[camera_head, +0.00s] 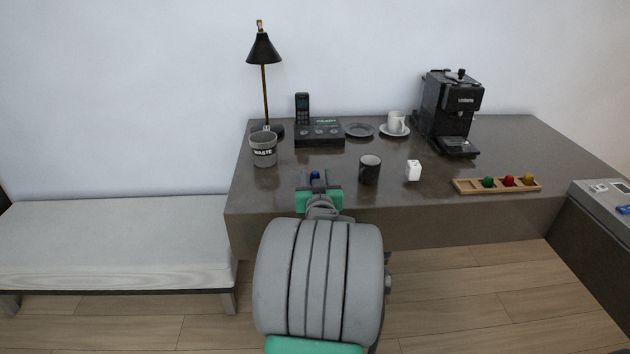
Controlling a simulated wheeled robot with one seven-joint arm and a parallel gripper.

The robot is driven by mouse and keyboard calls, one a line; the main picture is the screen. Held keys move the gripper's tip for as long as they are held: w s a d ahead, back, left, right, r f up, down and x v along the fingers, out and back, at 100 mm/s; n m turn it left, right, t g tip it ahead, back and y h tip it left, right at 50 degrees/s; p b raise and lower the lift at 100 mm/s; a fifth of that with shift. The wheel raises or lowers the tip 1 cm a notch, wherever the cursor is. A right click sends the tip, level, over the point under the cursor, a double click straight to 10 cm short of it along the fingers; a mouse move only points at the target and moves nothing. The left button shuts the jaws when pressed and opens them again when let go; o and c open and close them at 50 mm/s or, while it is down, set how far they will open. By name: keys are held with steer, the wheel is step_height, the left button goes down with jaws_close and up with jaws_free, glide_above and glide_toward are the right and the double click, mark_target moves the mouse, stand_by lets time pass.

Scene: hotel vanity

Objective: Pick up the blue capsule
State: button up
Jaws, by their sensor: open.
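The blue capsule (315,174) is a small blue thing on the dark vanity top, near its front left part. My gripper (316,181) is at the front edge of the vanity, with its open fingers pointing away from me. The capsule shows at the fingertips, between the two fingers as seen from here. Its lower part is hidden by my gripper, and I cannot tell whether a finger touches it.
A waste cup (263,150) stands left of my gripper. A dark mug (369,170) and a white container (413,170) stand to the right. A wooden holder (467,186) carries green, red and yellow capsules. A phone (320,133), lamp (263,48) and coffee machine (452,105) stand behind.

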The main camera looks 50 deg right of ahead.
steer(key=shift+c, duration=0.3)
jaws_close()
stand_by(0.5)
